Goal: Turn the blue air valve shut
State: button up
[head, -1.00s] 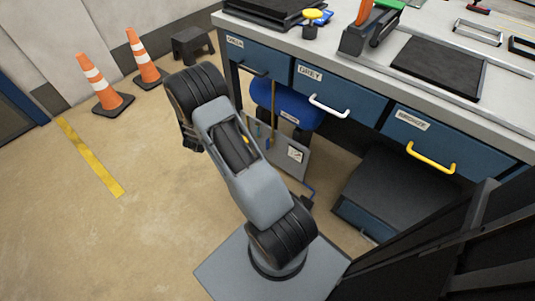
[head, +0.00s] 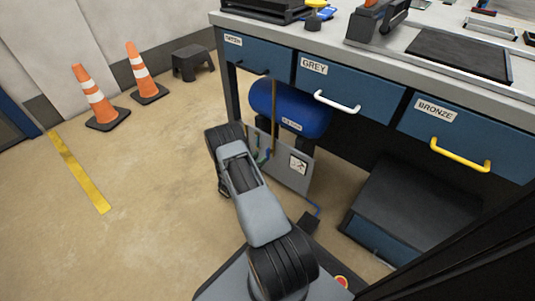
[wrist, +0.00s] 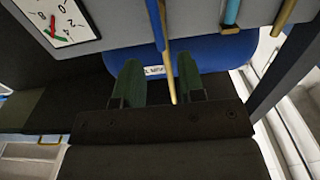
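A small blue part (head: 264,155), possibly the blue valve handle, shows on the grey panel (head: 294,172) under the workbench. The blue tank (head: 290,108) lies behind the panel. In the head view the gripper is hidden by my arm.
A pressure gauge (wrist: 58,18) is on the panel, left of the fingers. Another brass rod (wrist: 285,14) stands at the right. The workbench drawers (head: 340,92) overhang the tank. A dark box (head: 415,210) sits at the right.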

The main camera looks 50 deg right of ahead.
aim_at(268, 160)
jog(key=d, duration=0.2)
jog(key=d+b, duration=0.1)
jog(key=d, duration=0.3)
jog(key=shift+w+d+b, duration=0.2)
jog(key=shift+w+b, duration=0.1)
jog(key=shift+b, duration=0.05)
jog(key=shift+c, duration=0.5)
grip_shut()
